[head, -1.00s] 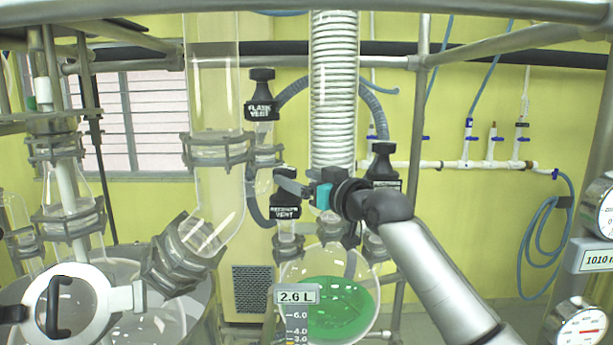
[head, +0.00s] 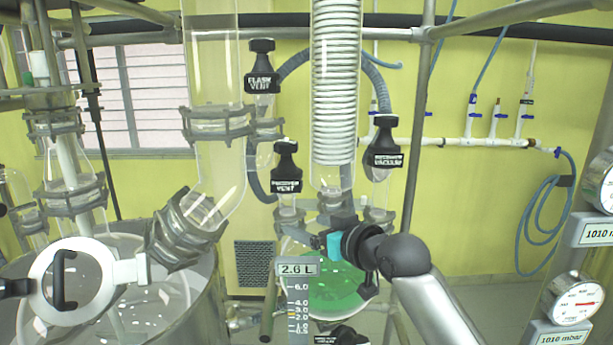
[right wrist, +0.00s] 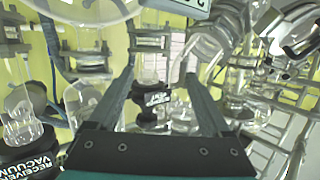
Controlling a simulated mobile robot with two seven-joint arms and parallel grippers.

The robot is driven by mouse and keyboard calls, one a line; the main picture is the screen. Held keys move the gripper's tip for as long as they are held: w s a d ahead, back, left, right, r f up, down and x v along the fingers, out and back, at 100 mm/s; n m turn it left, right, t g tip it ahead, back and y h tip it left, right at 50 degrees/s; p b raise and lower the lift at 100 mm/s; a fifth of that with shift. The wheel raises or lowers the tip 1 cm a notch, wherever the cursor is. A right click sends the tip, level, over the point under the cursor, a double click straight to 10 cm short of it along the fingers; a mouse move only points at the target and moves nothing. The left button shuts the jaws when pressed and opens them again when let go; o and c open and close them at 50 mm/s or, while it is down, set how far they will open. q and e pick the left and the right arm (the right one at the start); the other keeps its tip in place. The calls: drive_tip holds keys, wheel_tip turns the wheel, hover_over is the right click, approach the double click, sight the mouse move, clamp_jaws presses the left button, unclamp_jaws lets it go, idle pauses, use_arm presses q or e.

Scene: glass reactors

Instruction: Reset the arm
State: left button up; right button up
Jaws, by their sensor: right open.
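In the head view my right gripper (head: 318,240) is in front of the upper part of the round glass receiver flask (head: 340,290), which holds green liquid. It is below the black "receiver vent" valve (head: 286,165) and apart from it. In the right wrist view the two fingers of the right gripper (right wrist: 160,75) are spread apart with nothing held between them. A black labelled valve (right wrist: 152,98) shows beyond the gap. The "receiver vacuum" valve (right wrist: 28,155) is at the lower left there. My left gripper is not in view.
The "flash vent" valve (head: 261,72) and the "receiver vacuum" valve (head: 384,147) stand above. A coiled condenser (head: 337,90) hangs over the flask. A metal post (head: 414,140) stands right of centre. Pressure gauges (head: 573,300) line the right edge. Clamped glass tubes (head: 215,125) crowd the left.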

drive_tip(key=s+d+f+m+g+h, duration=0.1)
drive_tip(key=s+d+f+g+h, duration=0.15)
drive_tip(key=s+f, duration=0.55)
drive_tip(key=s+d+f+m+g+h, duration=0.1)
drive_tip(key=s+d+f, duration=0.2)
drive_tip(key=s+f, duration=0.6)
drive_tip(key=s+d+f+m+g+h, duration=0.1)
drive_tip(key=s+d+f+g+h, duration=0.3)
drive_tip(key=s, duration=0.6)
drive_tip(key=s+d+f+m+g+h, duration=0.1)
drive_tip(key=s+d+f+m, duration=0.1)
drive_tip(key=s+d+f, duration=0.6)
drive_tip(key=s+a+f+g+b, duration=0.15)
drive_tip(key=f+b, duration=0.45)
drive_tip(key=f, duration=1)
drive_tip(key=s+a+f+b, duration=0.1)
drive_tip(key=s+f+b, duration=0.35)
drive_tip(key=f, duration=1.25)
drive_tip(key=s+d+f+b, duration=0.1)
drive_tip(key=s+f+b, duration=0.5)
drive_tip(key=f, duration=0.6)
drive_tip(key=s+d+f+g+b, duration=0.1)
drive_tip(key=s+d+f+b, duration=0.1)
drive_tip(key=s+f+b, duration=0.5)
wheel_tip(320, 180, down, 6)
drive_tip(key=shift+s+n+g, duration=0.3)
drive_tip(key=shift+s+n, duration=0.05)
drive_tip(key=shift+n, duration=0.05)
